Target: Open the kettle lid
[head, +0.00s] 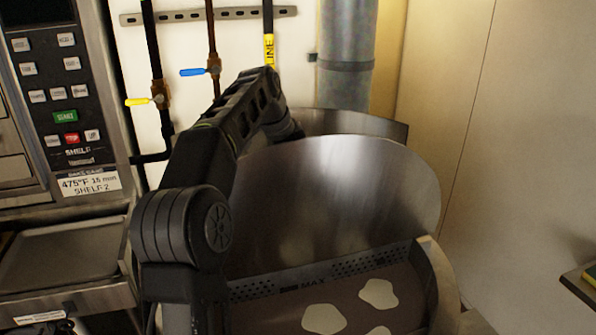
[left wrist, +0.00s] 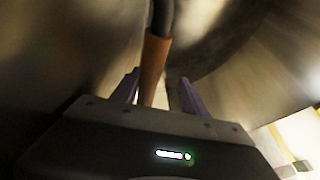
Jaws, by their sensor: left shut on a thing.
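The kettle (head: 440,290) is a wide steel vessel with white pieces floating in brownish liquid inside. Its lid (head: 345,185) is a large shiny steel plate standing raised over the back of the opening, so the front part of the kettle is uncovered. My left arm reaches up and over to the lid's far left side; its gripper is hidden in the head view. In the left wrist view, the left gripper (left wrist: 158,92) has its purple fingers on either side of an orange-brown handle (left wrist: 154,66) and is shut on it. My right gripper is not in view.
An oven with a button panel (head: 62,95) and a steel tray (head: 65,250) stand at the left. Pipes with blue and yellow valve levers and a thick steel duct (head: 345,55) run behind the kettle. A plain wall is at the right.

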